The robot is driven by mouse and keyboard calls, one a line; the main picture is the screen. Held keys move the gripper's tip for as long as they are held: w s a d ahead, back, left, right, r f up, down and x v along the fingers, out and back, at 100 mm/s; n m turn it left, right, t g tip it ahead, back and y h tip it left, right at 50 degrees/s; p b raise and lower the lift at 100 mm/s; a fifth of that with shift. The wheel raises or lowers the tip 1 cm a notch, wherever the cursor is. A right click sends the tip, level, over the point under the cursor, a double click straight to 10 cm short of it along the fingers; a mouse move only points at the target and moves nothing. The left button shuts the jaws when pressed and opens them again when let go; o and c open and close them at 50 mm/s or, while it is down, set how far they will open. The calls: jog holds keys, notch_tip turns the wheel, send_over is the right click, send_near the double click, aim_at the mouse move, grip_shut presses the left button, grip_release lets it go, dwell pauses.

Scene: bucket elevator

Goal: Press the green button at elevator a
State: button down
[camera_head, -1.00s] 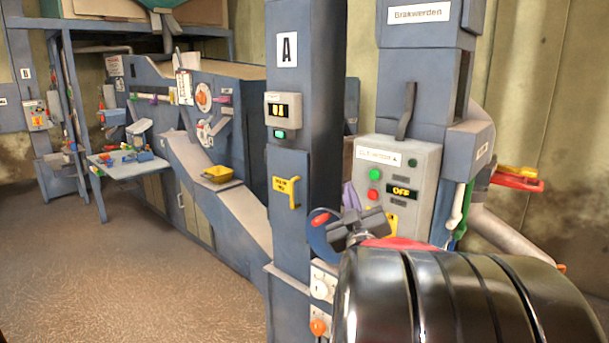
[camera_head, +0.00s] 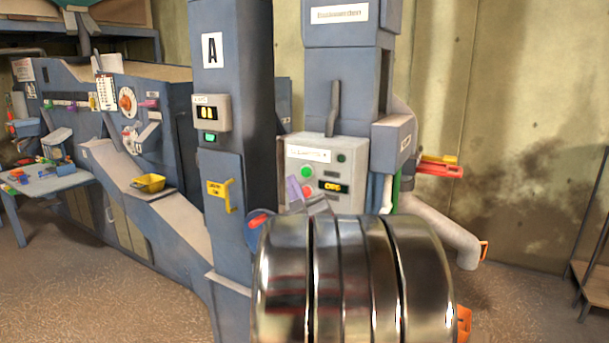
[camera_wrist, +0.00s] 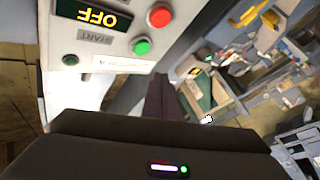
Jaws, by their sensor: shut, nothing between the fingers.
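Elevator A's control box (camera_head: 352,170) is grey, on the column right of the post marked A. In the head view its green button (camera_head: 306,171) is above the red button (camera_head: 308,190), beside a display (camera_head: 334,187) with yellow letters. The wrist view shows the box upside down, with the green button (camera_wrist: 142,47), red button (camera_wrist: 160,17) and display reading OFF (camera_wrist: 97,14). My gripper (camera_wrist: 158,76) is shut and empty. Its tips appear just below and right of the green button in that view, with no visible contact. My arm hides the box's lower part in the head view.
The A post (camera_head: 222,130) with a small display and a green indicator stands left of the box. A chute with a yellow tray (camera_head: 149,183) is further left. Open floor lies at lower left.

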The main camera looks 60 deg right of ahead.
jog(key=shift+w+d, duration=0.2)
jog(key=shift+d, duration=1.65)
jog(key=shift+d, duration=0.2)
dwell(0.5)
jog(key=shift+d, duration=0.25)
jog(key=shift+d+r, duration=0.1)
jog(key=shift+d, duration=0.35)
dwell(1.1)
jog(key=shift+a, duration=0.9)
jog(key=shift+s+a, duration=0.15)
jog(key=shift+a, duration=1.1)
jog(key=shift+s+a, duration=0.1)
jog(key=shift+a, duration=1.15)
